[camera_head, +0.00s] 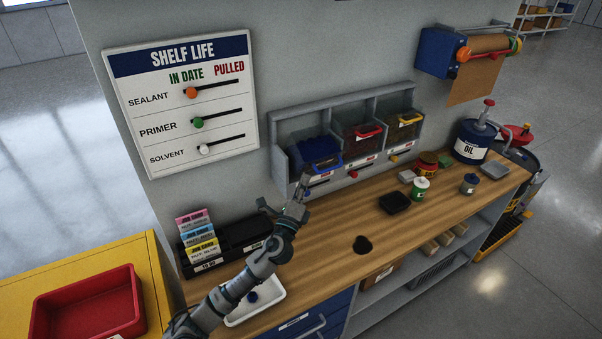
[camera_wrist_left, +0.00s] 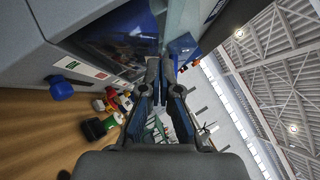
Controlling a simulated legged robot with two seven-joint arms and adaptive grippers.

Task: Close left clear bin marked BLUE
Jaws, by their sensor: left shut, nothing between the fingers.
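The left clear bin (camera_head: 316,152), with a blue front rim and dark blue contents, sits in the left bay of the grey wall rack (camera_head: 281,172). It leans out further than the red-rimmed bin (camera_head: 362,135) and the yellow-rimmed bin (camera_head: 404,121), so it looks open. My left gripper (camera_head: 304,184) is shut and empty, just below and in front of the blue bin's left part. In the left wrist view, the fingertips (camera_wrist_left: 160,64) are close beside the clear bin (camera_wrist_left: 122,32); contact cannot be told. My right gripper is not in view.
Coloured knobs and labels line the rack's lower face. The wooden bench (camera_head: 330,255) holds a black tray (camera_head: 395,202), a green jar (camera_head: 420,188) and an oil can (camera_head: 472,142). A card holder (camera_head: 225,243) stands left of my arm, a white tray (camera_head: 262,303) beneath it.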

